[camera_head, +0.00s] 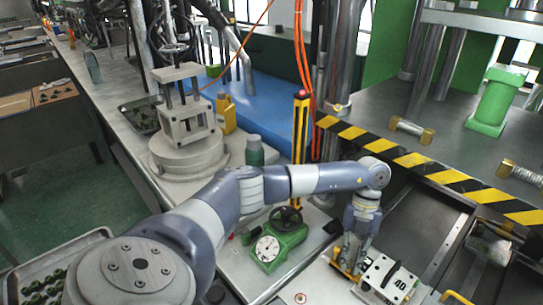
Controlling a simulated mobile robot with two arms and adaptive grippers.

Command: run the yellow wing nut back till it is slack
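My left gripper (348,262) points down at the left end of a metal mould block (388,283) marked with dark figures, at the lower right of the head view. A yellow part (342,268) shows at the fingertips. It is small and partly covered by the fingers, and I cannot tell whether it is the wing nut or whether the fingers touch it. The finger gap is too small to read. My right gripper is not in view.
A green dial gauge (267,248) with a handwheel stands left of the gripper. A yellow-black striped edge (410,160) borders the press bed at right, where metal bolts (411,130) lie. A green bottle (254,150) stands behind my arm.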

